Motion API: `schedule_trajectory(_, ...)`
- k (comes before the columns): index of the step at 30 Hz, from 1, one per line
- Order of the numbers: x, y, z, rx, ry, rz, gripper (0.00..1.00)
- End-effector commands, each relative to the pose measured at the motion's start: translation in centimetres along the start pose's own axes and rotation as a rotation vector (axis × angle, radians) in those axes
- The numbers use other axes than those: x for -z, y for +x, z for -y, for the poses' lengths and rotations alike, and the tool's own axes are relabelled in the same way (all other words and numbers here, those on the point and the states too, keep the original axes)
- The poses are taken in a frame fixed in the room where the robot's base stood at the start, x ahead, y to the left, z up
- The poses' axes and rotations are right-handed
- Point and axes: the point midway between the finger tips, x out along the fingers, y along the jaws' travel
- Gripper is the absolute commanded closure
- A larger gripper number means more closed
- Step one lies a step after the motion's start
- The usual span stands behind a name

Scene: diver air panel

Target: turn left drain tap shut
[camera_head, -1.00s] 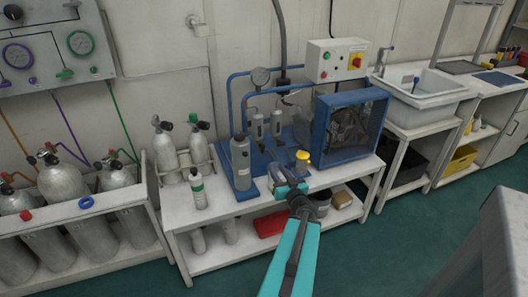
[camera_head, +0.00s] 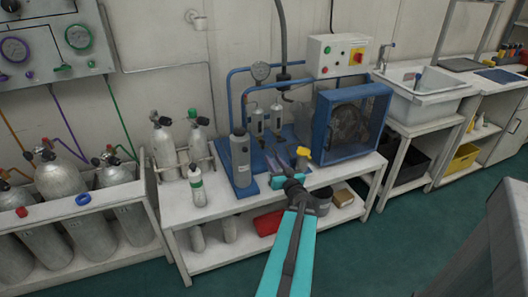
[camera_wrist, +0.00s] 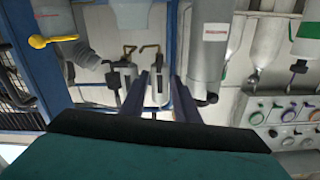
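Two small grey canisters stand side by side on the blue compressor frame, the left one (camera_head: 257,122) and the right one (camera_head: 276,117). My gripper (camera_head: 276,161) is in front of and below the canisters. In the wrist view its two dark fingers (camera_wrist: 160,84) are apart, with a canister showing between them. I see no contact with a lever. The lever angles are too small to tell in the head view.
A tall grey cylinder (camera_head: 240,160) stands close left of the canisters. A yellow-topped part (camera_head: 303,152) and a blue-framed fan housing (camera_head: 350,125) are close on the right. Floor in front is clear.

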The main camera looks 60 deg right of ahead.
Motion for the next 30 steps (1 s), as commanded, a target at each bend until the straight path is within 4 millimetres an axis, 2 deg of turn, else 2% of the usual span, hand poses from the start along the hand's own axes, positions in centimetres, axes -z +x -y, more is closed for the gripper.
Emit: schedule_trajectory(30, -0.4, 1.6, 0.0, 0.005, -0.001, 0.003, 0.72)
